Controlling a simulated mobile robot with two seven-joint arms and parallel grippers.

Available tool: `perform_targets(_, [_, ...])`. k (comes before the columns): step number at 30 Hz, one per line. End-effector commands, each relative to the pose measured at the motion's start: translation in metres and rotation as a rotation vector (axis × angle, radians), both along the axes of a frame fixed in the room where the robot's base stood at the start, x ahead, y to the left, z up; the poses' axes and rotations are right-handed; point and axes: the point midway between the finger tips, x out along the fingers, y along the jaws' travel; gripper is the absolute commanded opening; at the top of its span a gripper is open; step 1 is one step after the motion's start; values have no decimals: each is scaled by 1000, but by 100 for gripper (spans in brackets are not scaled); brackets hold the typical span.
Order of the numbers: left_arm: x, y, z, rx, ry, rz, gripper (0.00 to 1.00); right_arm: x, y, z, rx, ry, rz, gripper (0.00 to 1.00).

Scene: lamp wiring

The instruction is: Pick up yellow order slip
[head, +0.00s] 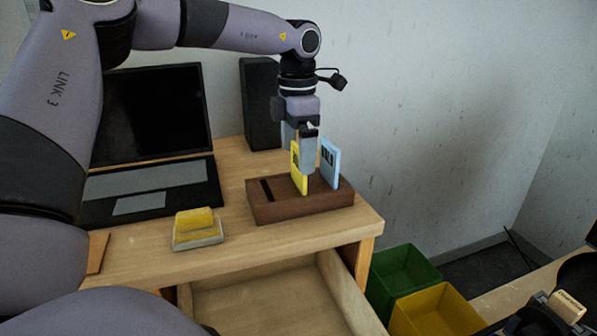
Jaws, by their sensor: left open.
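The yellow order slip (300,169) stands upright in a slot of the brown wooden holder (290,210) near the right end of the desk. My left gripper (308,168) comes down from above at the slip, with a finger just to its right, between it and a blue slip (330,164). The jaws are open. The finger partly covers the yellow slip, and I cannot tell whether it touches. The holder's left slot is empty.
A laptop (150,150) and a black speaker (260,105) stand behind. A yellow sponge on a dish (197,230) sits at the desk's front. An open drawer (270,300) is below. A green bin (402,275) and a yellow bin (435,312) stand to the right.

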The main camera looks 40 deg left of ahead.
Motion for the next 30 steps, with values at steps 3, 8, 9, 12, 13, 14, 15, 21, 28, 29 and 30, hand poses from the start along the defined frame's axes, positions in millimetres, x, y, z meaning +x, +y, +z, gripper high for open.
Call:
perform_targets(3, [0,-2,-19,-1,4,-1,100,0,0,5,0,0,0,43])
perform_targets(8, [1,-2,-32,-2,1,1,100,0,0,6,0,0,0,43])
perform_targets(9, [1,-2,-33,-1,0,1,100,0,0,6,0,0,0,43])
perform_targets(12, [1,-2,-34,0,-1,1,100,0,0,6,0,0,0,43])
perform_targets(13, [1,-2,-34,0,0,1,100,0,0,6,0,0,0,43])
perform_targets(14, [1,-2,-34,0,0,1,100,0,0,6,0,0,0,43])
perform_targets(15, [1,-2,-33,0,0,0,97,0,0,6,0,0,0,43])
perform_targets(21, [1,-2,-33,0,0,0,54,0,0,6,0,0,0,43])
perform_targets(28, [1,-2,-33,0,0,0,54,0,0,6,0,0,0,43])
perform_targets(29, [1,-2,-32,0,-1,0,54,0,0,6,0,0,0,43])
perform_targets(30, [1,-2,-31,0,-1,0,54,0,0,6,0,0,0,43])
